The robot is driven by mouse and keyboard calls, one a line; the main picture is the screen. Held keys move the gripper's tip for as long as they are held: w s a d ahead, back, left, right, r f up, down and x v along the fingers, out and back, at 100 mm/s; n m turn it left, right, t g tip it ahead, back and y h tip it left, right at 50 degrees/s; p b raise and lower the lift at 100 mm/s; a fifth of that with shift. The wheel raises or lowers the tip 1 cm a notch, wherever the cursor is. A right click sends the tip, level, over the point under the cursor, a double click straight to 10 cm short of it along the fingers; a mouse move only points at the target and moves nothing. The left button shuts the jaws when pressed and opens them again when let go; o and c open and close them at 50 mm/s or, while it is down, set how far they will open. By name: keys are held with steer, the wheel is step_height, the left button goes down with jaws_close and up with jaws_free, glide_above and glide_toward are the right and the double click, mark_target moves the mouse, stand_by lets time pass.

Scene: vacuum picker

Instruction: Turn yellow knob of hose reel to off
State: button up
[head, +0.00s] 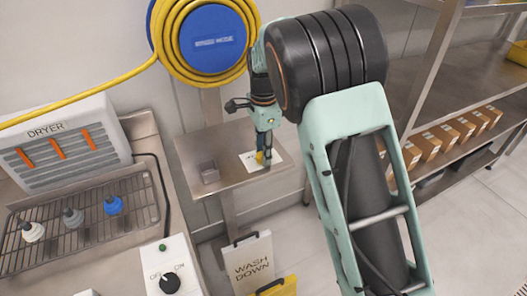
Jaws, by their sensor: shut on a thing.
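The hose reel (214,40) is at the top, with a blue drum face and yellow hose wound around it. A white card (280,157) with unreadable print lies under the gripper.
At left are a dryer (62,150), a rack (20,262) and a white switch box (152,262) with a black knob. A wash-down board (250,258) stands below. Boxes (440,140) fill shelving at right.

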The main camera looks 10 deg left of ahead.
steer(key=shift+n, duration=0.3)
steer(key=n+p, duration=0.1)
steer(key=n, duration=0.2)
steer(key=shift+w+n, duration=0.1)
steer(key=shift+n, duration=0.2)
steer(key=n, duration=0.3)
steer(key=shift+n, duration=0.3)
steer(key=n, duration=0.4)
steer(key=shift+a+p, duration=0.1)
steer(key=shift+p, duration=0.3)
steer(key=shift+a+n, duration=0.1)
steer(key=shift+n, duration=2)
steer(key=o, duration=1.2)
steer(key=shift+c, duration=0.2)
